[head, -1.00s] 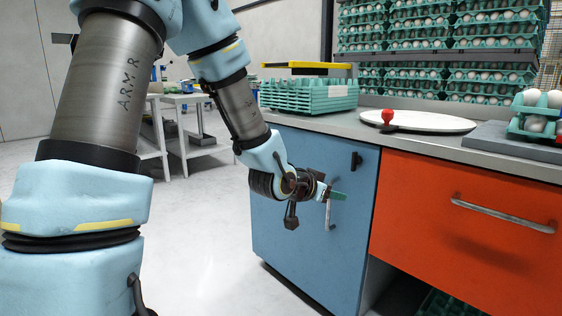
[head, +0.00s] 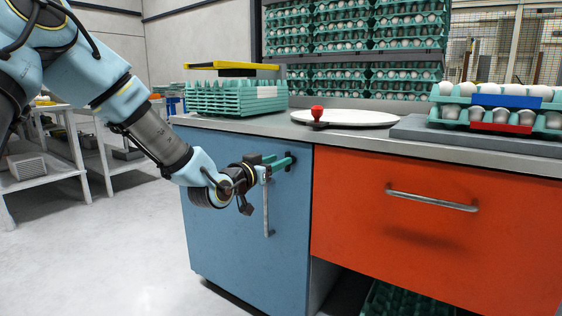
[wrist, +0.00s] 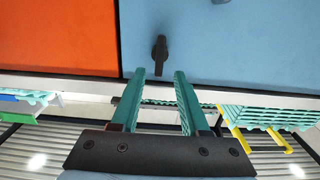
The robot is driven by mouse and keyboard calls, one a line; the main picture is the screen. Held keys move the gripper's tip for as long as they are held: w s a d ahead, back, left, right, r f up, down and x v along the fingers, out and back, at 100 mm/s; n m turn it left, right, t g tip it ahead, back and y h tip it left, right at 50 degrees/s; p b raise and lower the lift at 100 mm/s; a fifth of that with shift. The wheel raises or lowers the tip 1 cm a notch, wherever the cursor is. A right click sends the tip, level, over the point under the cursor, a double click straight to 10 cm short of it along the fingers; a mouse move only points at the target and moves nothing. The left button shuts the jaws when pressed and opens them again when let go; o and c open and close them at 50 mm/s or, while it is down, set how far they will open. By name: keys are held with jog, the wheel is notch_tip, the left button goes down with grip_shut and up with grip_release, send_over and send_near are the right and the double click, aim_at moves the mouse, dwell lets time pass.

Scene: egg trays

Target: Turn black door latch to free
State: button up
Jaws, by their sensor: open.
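The black door latch (wrist: 160,54) is on the upper part of the blue door (head: 235,215), near its edge by the orange drawer. In the wrist view its lever stands straight, its end pointing toward the countertop. My gripper (wrist: 160,74) is open, with its two green fingers apart. The lever's end lies between the fingertips in that view; I cannot tell whether they touch it. In the head view my gripper (head: 289,162) is at the latch's height in front of the door, and the fingers mostly hide the latch.
A metal door handle (head: 267,205) hangs below my gripper. The orange drawer (head: 430,215) with its bar handle is to the right. The grey countertop (head: 240,122) above carries stacked green trays (head: 232,98), a white round plate (head: 358,118) and egg trays.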

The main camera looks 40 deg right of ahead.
aim_at(294, 159)
jog(key=shift+x, duration=1.45)
jog(key=shift+c, duration=0.2)
grip_shut()
